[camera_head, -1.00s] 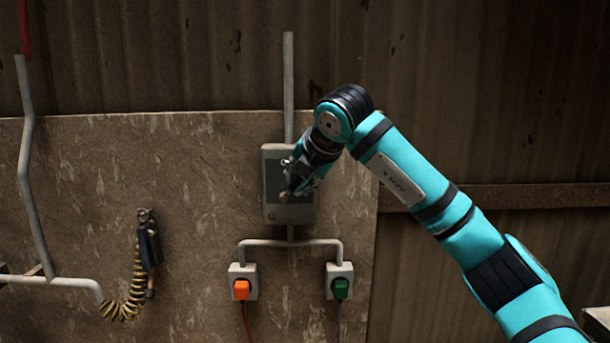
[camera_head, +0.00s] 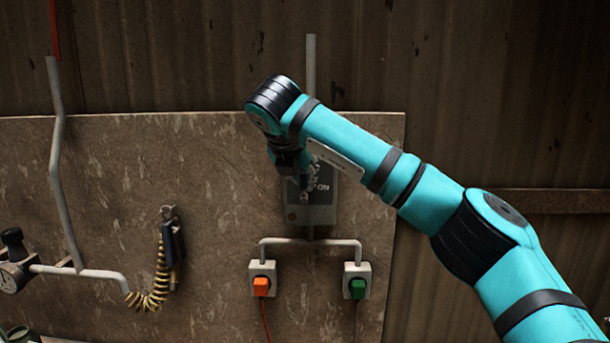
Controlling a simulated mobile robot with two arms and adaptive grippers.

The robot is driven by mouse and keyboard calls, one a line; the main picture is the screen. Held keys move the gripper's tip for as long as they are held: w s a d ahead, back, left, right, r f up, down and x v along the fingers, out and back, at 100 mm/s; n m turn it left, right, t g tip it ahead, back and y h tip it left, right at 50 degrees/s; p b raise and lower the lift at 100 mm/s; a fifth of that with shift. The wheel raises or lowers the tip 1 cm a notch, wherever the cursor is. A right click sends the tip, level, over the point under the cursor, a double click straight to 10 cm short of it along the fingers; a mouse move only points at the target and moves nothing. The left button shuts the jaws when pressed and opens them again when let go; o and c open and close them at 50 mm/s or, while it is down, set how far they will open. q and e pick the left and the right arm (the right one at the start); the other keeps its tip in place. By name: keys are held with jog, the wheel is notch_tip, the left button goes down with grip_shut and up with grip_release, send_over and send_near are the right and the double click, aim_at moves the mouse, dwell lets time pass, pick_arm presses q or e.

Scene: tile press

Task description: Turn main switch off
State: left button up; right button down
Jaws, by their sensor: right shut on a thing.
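The main switch is a grey box (camera_head: 322,214) on the wall board, below a vertical conduit. Lettering that looks like "ON" shows on its face. My right gripper (camera_head: 304,194) is at the front of the box, shut on the switch's handle. My wrist and forearm cover the handle and the upper part of the box, so the handle's exact position is hidden. My left gripper is out of view.
A coiled yellow hose (camera_head: 155,290) with a dark tool (camera_head: 173,243) hangs at left. A pipe fitting with a gauge (camera_head: 13,275) is at far left.

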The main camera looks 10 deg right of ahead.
jog(key=shift+f, duration=0.1)
dwell(0.3)
jog(key=c, duration=1.3)
grip_release()
jog(key=v, duration=1.2)
jog(key=shift+a, duration=0.1)
